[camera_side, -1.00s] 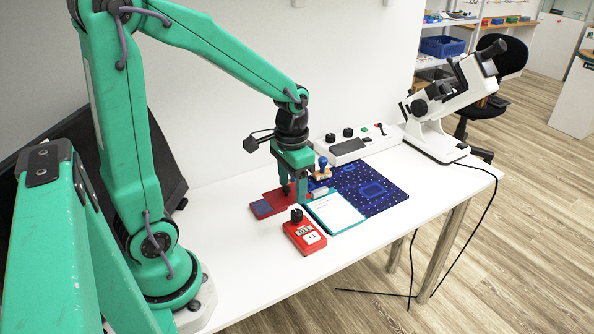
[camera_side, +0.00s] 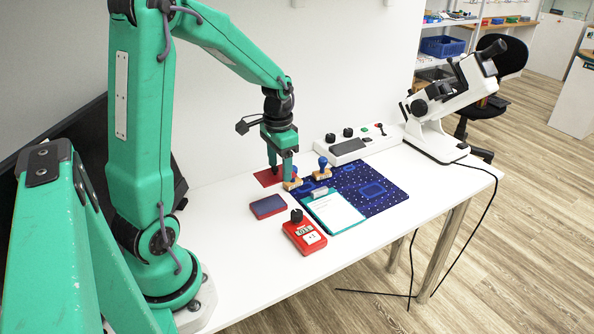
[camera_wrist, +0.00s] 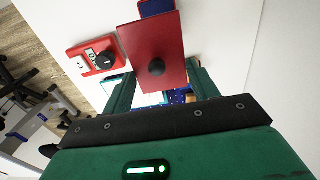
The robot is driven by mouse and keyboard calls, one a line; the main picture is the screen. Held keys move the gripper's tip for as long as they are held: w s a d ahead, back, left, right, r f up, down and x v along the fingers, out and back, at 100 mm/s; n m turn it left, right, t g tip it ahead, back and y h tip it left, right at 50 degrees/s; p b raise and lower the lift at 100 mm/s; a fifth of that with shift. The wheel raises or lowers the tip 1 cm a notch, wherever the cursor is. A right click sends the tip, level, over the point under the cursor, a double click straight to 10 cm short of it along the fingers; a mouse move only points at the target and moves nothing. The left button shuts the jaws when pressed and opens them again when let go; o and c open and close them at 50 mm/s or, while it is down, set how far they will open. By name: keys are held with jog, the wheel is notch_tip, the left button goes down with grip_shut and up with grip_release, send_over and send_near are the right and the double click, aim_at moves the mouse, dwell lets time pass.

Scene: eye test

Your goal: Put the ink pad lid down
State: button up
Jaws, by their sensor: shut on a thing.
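The ink pad lid (camera_side: 265,179) is a flat red plate, held by my gripper (camera_side: 280,176) at the back left of the work area. In the wrist view the lid (camera_wrist: 152,38) has a black knob and covers the tips of my gripper (camera_wrist: 161,85), so the exact contact is hidden. I cannot tell whether the lid touches the table. The ink pad (camera_side: 268,206), blue with a red edge, lies uncovered on the white table, apart from the lid and nearer the side camera. Part of it shows in the wrist view (camera_wrist: 155,7).
A wooden stamp (camera_side: 292,184) is close beside my gripper; a blue-handled stamp (camera_side: 323,166) stands right of it. The table front-left is bare.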

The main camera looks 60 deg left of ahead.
send_over(258, 187)
notch_tip(258, 187, down, 7)
jog(key=shift+r, duration=0.15)
jog(key=shift+f, duration=2)
jog(key=shift+f, duration=0.1)
jog(key=o, duration=1)
jog(key=shift+c, duration=0.2)
notch_tip(258, 187, up, 12)
